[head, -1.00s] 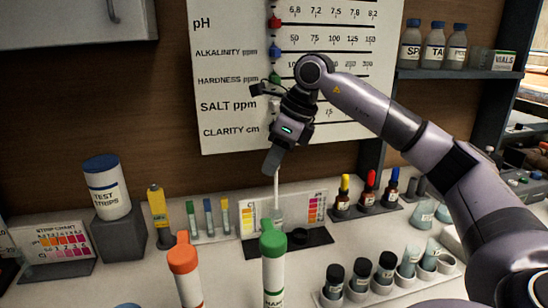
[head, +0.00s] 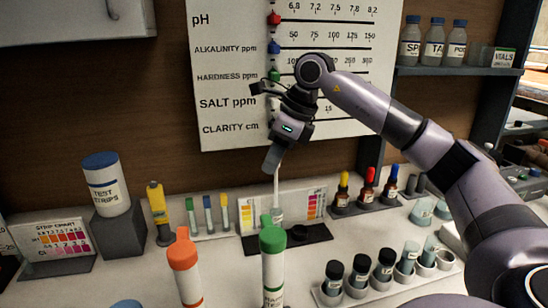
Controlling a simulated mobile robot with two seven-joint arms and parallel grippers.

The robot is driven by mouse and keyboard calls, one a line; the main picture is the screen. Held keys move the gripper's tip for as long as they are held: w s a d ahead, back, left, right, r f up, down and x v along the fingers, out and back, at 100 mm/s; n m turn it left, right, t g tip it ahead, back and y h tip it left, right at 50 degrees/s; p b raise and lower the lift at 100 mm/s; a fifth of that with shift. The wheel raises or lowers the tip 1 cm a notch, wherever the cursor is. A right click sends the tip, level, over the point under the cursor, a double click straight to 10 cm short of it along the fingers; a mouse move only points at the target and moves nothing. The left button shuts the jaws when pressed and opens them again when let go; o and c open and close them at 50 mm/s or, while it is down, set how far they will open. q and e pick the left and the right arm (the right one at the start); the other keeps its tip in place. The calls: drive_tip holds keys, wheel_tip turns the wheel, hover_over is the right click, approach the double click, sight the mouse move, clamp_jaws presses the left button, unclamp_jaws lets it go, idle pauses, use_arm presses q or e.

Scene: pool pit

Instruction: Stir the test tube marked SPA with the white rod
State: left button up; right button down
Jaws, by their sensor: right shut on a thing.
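The white rod (head: 277,188) hangs nearly upright below my right gripper (head: 272,160), which is shut on its upper end. The rod's lower end reaches down to a small clear test tube (head: 277,215) standing at the colour comparator. The tip looks to be at or inside the tube, but the tall green-capped bottle partly hides this spot. I cannot read any SPA mark on the tube. My left gripper is not in view.
The comparator (head: 315,204) stands on a dark base. A green-capped bottle (head: 272,265) and an orange-capped bottle (head: 184,262) stand in front. Dropper bottles (head: 367,187) stand to the right, a rack of vials (head: 358,279) nearer, and a test strips tub (head: 106,184) left.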

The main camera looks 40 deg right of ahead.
drive_tip(key=shift+f+b, duration=0.55)
drive_tip(key=shift+f, duration=0.5)
